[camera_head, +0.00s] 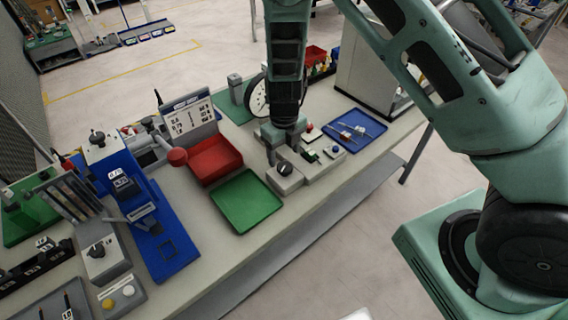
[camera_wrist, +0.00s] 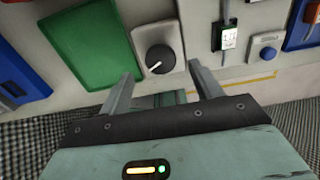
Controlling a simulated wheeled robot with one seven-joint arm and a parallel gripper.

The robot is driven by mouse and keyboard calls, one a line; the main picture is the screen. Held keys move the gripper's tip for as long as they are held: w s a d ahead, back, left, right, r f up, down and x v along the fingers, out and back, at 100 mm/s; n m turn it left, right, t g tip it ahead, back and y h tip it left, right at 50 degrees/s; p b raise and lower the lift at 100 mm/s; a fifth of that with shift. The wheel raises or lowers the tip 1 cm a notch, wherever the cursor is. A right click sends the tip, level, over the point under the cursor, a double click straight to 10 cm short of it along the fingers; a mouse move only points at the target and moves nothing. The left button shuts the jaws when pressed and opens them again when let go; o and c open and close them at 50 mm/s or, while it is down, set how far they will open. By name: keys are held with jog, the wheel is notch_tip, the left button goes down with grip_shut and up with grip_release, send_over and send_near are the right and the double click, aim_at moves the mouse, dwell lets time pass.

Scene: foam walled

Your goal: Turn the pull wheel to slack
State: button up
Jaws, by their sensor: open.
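A round black knob (camera_wrist: 160,58) with a white pointer line sits on a pale grey box (camera_wrist: 138,38). It looks like the pull wheel, though no label for it is readable. In the wrist view its pointer aims to the lower left. The same knob (camera_head: 285,169) shows in the head view near the bench's front edge. My gripper (camera_wrist: 160,75) is open and empty, its fingers spread to either side of the knob in the picture and apart from it. In the head view my gripper (camera_head: 284,146) is just behind the knob.
A green tray (camera_head: 246,201) lies left of the knob box, with a red bin (camera_head: 213,159) behind it. A blue tray (camera_head: 355,131) lies to the right. Small switch boxes (camera_head: 311,156) stand close beside the knob. Other knobs (camera_head: 97,138) are on devices at the left.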

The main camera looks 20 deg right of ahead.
aim_at(284, 165)
notch_tip(284, 165, down, 6)
jog(key=shift+f+p, duration=0.1)
jog(key=shift+p, duration=0.35)
jog(key=c, duration=1)
